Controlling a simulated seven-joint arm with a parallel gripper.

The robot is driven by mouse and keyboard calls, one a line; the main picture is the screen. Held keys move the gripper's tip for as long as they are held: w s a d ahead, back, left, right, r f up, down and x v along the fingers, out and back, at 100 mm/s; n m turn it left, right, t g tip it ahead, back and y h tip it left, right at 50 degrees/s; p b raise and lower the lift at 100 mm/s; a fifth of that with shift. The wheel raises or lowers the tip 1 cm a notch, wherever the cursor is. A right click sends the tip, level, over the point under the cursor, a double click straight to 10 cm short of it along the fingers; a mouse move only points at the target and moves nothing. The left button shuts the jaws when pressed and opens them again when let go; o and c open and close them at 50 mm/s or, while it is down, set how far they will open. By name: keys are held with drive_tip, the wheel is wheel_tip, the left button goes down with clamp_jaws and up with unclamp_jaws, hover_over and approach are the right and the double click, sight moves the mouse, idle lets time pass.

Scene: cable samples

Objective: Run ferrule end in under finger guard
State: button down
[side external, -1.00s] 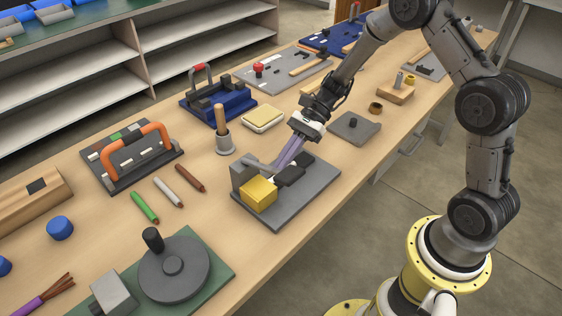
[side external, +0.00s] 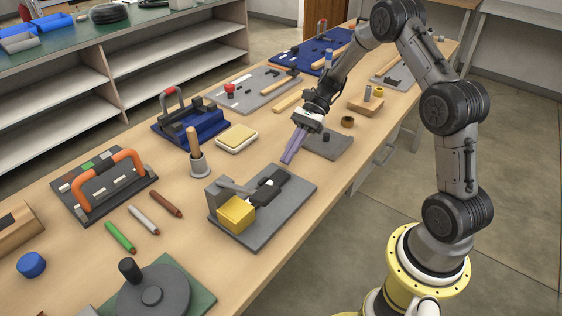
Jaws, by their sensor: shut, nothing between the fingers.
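A grey base plate (side external: 273,221) on the bench carries a grey upright block (side external: 217,193), a yellow block (side external: 236,214) and black blocks (side external: 270,184). A thin grey bar (side external: 236,187) runs from near the upright block toward the black blocks. I cannot tell which part is the finger guard, and no ferrule end can be made out at this size. My gripper (side external: 288,160) has long purple fingers pointing down. They are shut and empty, above and behind the black blocks, apart from them.
A smaller grey plate (side external: 329,144) lies just right of my fingers. A yellow-topped pad (side external: 237,138), a wooden-handled tool in a grey cup (side external: 198,164) and a blue clamp fixture (side external: 188,125) stand to the left. Bare bench lies between the cup and the base plate.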

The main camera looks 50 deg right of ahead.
sight(269, 182)
drive_tip(key=shift+s+f+m, duration=0.3)
drive_tip(key=shift+m, duration=0.1)
drive_tip(key=s+d+r+m+t+h, duration=0.3)
drive_tip(key=s+d+r+m+t, duration=0.15)
drive_tip(key=s+r, duration=0.25)
drive_tip(key=shift+g, duration=0.25)
drive_tip(key=x, duration=1)
drive_tip(key=shift+w+d+f, duration=0.1)
drive_tip(key=shift+w, duration=0.1)
drive_tip(key=a, duration=0.1)
drive_tip(key=w+a, duration=0.1)
drive_tip(key=a, duration=0.1)
drive_tip(key=shift+w, duration=0.25)
drive_tip(key=shift+w+a, duration=0.25)
drive_tip(key=shift+a, duration=0.1)
drive_tip(key=shift+w+a, duration=0.4)
drive_tip(key=shift+a, duration=0.4)
